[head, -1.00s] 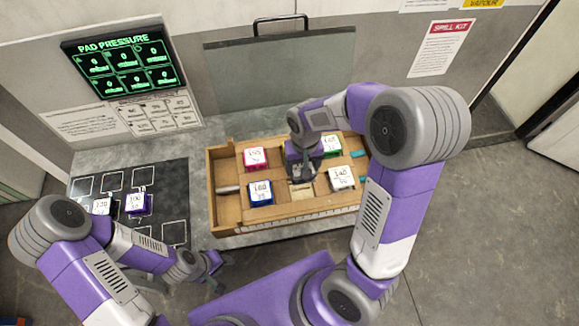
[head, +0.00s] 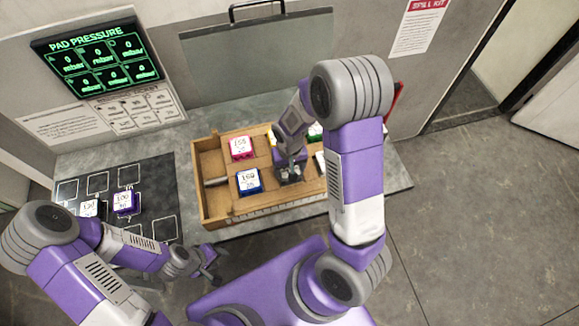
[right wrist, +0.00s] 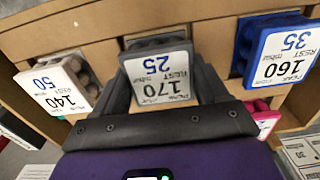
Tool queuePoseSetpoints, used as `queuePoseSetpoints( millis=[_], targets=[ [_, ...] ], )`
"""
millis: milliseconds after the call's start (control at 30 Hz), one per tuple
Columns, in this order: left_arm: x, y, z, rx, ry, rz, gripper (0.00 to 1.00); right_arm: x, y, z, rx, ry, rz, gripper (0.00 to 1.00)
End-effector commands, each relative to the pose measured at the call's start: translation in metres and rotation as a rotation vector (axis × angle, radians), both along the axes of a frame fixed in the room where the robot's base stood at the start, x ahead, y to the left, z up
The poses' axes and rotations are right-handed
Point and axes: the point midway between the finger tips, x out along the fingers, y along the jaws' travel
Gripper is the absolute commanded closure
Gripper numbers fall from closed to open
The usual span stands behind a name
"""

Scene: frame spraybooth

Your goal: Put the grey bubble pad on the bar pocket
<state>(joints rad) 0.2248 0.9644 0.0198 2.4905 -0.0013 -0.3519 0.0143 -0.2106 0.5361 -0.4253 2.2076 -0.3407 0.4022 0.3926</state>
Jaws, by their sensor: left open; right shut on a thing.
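The grey bubble pad (right wrist: 158,75) has a white label reading 170 and 25. It sits between the fingers of my right gripper (right wrist: 165,95), which is shut on it, at the wooden tray. In the head view my right gripper (head: 289,174) is over the tray, right of the blue pad, and mostly hides the grey pad. I cannot tell whether the pad still touches the tray. My left gripper (head: 208,262) is open and empty in front of the bench. A dark board (head: 160,200) with outlined square pockets lies on the left; I cannot tell which is the bar pocket.
The wooden tray (head: 213,212) also holds a pink pad (head: 241,148), a blue pad (head: 249,181), a green pad (head: 315,131) and a white pad (right wrist: 55,88). A purple pad (head: 125,202) and a pale pad (head: 89,208) sit on the board. The pressure display (head: 98,60) reads zeros.

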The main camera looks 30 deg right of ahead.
Motion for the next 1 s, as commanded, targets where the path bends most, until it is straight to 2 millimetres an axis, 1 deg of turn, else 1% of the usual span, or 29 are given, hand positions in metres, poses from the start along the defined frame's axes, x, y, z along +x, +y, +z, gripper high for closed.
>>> queuePoseSetpoints(
  millis=[167, 200, 333, 600, 733, 867, 1000],
  targets=[
    [0.000, 0.000, -0.004, 0.000, 0.000, 0.000, 0.57, 0.000, 0.000, -0.005, 0.000, 0.000, 0.000, 0.56],
    [0.000, 0.000, -0.003, 0.000, 0.000, 0.000, 0.57, 0.000, 0.000, -0.003, 0.000, 0.000, 0.000, 0.20],
    [0.000, 0.000, -0.003, 0.000, 0.000, 0.000, 0.57, 0.000, 0.000, -0.003, 0.000, 0.000, 0.000, 0.01],
    [0.000, 0.000, -0.002, 0.000, 0.000, 0.000, 0.57, 0.000, 0.000, -0.002, 0.000, 0.000, 0.000, 0.01],
    [0.000, 0.000, 0.002, 0.000, 0.000, 0.000, 0.57, 0.001, 0.000, 0.005, 0.000, -0.002, 0.000, 0.01],
    [0.000, 0.000, 0.004, 0.000, 0.000, 0.000, 0.57, 0.002, 0.000, 0.028, 0.001, -0.006, 0.001, 0.01],
    [0.000, 0.000, 0.008, 0.000, 0.000, 0.000, 0.57, 0.001, 0.000, 0.060, 0.001, -0.006, 0.001, 0.01]
  ],
)
